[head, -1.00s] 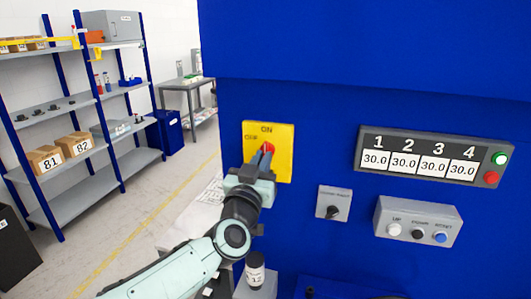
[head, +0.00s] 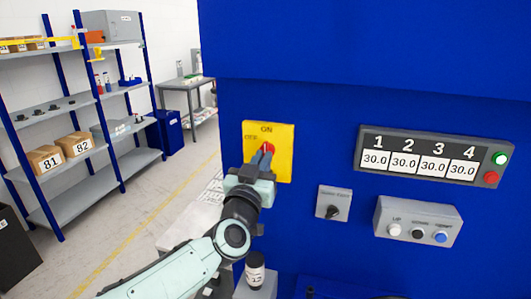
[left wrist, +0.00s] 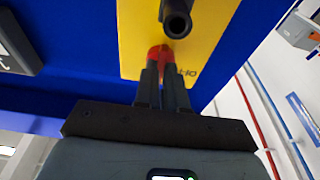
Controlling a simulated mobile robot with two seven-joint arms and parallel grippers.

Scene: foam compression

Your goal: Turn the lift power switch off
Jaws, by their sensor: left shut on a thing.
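The lift power switch is a yellow plate (head: 284,165) on the blue machine front, marked ON at the top and OFF at the left. Its red knob (head: 268,147) is at the middle and looks roughly upright, toward ON; the fingers partly hide it. My left gripper (head: 262,158) is at the plate with its fingers shut on the red knob. In the left wrist view, the fingertips (left wrist: 163,68) close around the red knob (left wrist: 160,53) against the yellow plate (left wrist: 205,35). My right gripper is not in view.
Right of the switch are a small grey selector box (head: 333,203), a display (head: 432,160) reading 30.0 in each field with a lit green lamp (head: 500,158), and a button box (head: 418,222). A black-capped container (head: 255,271) stands below. Blue shelves (head: 90,110) are far left.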

